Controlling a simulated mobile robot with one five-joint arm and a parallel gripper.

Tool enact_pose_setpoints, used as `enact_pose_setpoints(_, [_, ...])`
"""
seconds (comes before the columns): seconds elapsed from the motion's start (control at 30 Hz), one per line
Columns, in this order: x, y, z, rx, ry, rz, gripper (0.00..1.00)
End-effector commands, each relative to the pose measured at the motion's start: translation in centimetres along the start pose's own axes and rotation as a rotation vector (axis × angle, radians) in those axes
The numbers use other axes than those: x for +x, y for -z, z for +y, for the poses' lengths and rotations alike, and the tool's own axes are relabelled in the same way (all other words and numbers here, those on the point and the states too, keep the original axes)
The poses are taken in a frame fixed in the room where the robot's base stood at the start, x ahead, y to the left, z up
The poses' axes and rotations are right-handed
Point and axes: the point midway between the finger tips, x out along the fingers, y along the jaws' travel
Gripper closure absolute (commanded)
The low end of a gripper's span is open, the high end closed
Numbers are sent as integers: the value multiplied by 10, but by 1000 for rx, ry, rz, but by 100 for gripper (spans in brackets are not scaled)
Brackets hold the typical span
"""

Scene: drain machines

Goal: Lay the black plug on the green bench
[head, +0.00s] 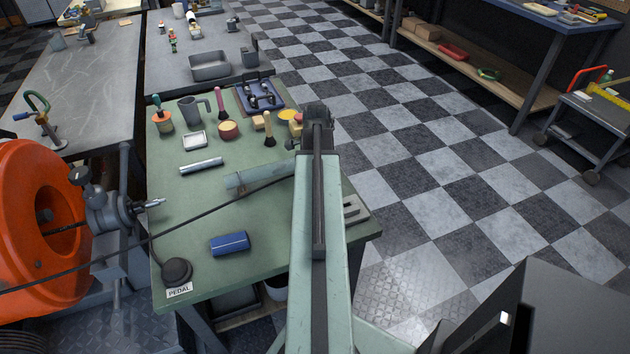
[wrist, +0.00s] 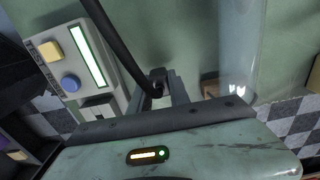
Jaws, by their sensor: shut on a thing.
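The black plug (wrist: 158,76) shows in the wrist view between the fingers of my gripper (wrist: 160,88), which is shut on it. A black cable (wrist: 110,38) runs from it toward the upper left. In the head view my own arm hides the gripper and plug; the cable (head: 205,211) crosses above the green bench (head: 200,225) and passes behind the arm. The plug appears to be over the bench's right part; I cannot tell whether it touches the top.
A tester (wrist: 60,60) with yellow and blue buttons is left of the gripper in the wrist view, and a clear tube (wrist: 240,45) is right. A blue box (head: 230,243), black pedal (head: 177,271) and metal cylinder (head: 201,166) lie on the bench. The left-middle top is fairly clear.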

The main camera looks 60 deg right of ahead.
Motion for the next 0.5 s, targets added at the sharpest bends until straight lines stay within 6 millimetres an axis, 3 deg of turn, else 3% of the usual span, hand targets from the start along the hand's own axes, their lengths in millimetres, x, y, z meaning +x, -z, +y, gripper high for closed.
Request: enact_pose_setpoints(0.5, [9, 0, 0, -1, 0, 0, 100])
